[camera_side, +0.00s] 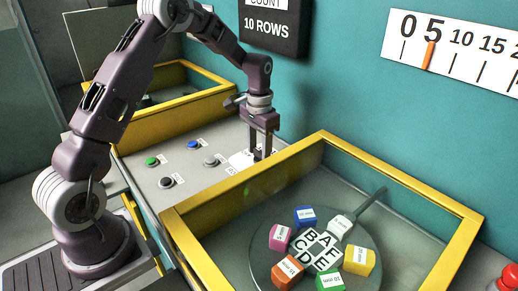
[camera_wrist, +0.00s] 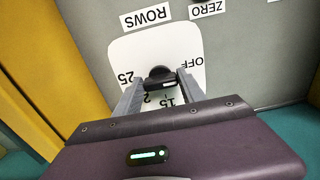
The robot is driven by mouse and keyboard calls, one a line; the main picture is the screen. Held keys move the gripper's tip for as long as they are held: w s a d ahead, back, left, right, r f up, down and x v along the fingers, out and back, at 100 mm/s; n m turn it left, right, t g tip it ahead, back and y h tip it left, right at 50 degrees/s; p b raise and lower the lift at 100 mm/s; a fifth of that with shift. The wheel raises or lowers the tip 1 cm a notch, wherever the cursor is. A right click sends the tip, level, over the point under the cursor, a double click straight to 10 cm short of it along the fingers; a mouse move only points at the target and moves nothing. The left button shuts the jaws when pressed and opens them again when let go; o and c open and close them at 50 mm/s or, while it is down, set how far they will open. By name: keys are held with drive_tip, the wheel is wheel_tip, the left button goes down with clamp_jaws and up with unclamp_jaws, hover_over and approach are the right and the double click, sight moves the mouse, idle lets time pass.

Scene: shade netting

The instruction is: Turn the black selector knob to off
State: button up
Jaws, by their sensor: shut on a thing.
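The black selector knob (camera_wrist: 160,72) sits on a white dial plate (camera_wrist: 125,52) on the grey panel in the wrist view. My gripper (camera_wrist: 160,79) has its two grey fingers on either side of the knob, shut on it. The plate reads "25", "15" and "OFF", with OFF at the right of the knob and 25 at the left; other marks are partly hidden. I cannot tell which mark the knob points to. In the side view my gripper (camera_side: 262,156) reaches straight down to the white plate (camera_side: 239,160), and the knob is hidden there.
A green button (camera_side: 152,161), a blue button (camera_side: 193,145), a black knob (camera_side: 167,182) and a grey knob (camera_side: 211,160) are on the panel left of my gripper. A yellow-framed bin (camera_side: 330,138) with a turntable of coloured blocks stands close on the right.

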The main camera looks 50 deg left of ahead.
sight(259, 152)
drive_tip(key=shift+n, duration=1.1)
drive_tip(key=o, duration=1.4)
drive_tip(key=shift+c, duration=0.2)
wheel_tip(259, 152, up, 7)
drive_tip(key=shift+r, duration=0.1)
